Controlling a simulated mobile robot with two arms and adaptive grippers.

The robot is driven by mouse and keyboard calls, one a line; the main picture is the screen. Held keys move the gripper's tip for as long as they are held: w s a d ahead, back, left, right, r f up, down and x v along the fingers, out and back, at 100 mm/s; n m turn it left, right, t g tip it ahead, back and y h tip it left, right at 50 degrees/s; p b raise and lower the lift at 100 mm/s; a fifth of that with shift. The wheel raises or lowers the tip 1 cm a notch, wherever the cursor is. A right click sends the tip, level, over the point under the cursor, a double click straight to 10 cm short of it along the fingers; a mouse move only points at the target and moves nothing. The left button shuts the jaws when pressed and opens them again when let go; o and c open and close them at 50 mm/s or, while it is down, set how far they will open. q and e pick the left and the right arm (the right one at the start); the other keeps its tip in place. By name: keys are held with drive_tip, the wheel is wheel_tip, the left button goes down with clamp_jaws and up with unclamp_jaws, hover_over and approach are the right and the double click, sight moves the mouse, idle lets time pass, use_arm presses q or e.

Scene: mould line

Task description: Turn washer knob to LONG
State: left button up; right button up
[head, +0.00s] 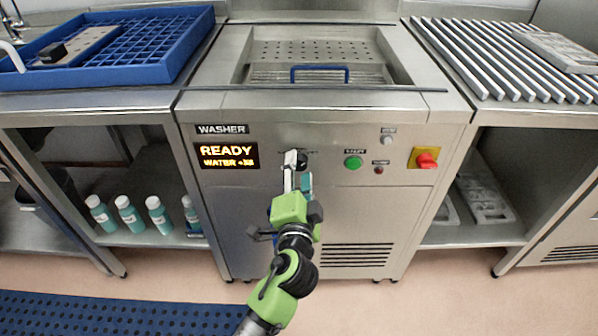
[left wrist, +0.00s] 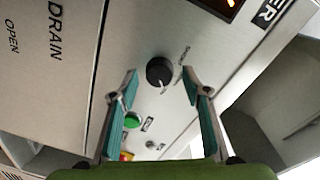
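The black round washer knob (left wrist: 159,72) is on the steel front panel of the washer (head: 235,250), to the right of the display. In the left wrist view a pale mark shows at its lower edge; the lettering around it is too small to read. My left gripper (left wrist: 159,90) is open, with a teal-padded finger on each side of the knob and gaps between pads and knob. In the head view my left gripper (head: 298,176) reaches up to the panel and partly hides the knob (head: 303,158). My right gripper is not in view.
The display (head: 228,156) reads READY. A green button (head: 353,162) and a red-and-yellow switch (head: 426,159) are right of the knob. A blue rack (head: 140,45) is at upper left and a slatted table (head: 490,60) at upper right. Several teal-filled bottles (head: 130,215) stand on the lower shelf.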

use_arm(q)
drive_tip(key=s, duration=1.2)
drive_tip(key=shift+a+r, duration=0.2)
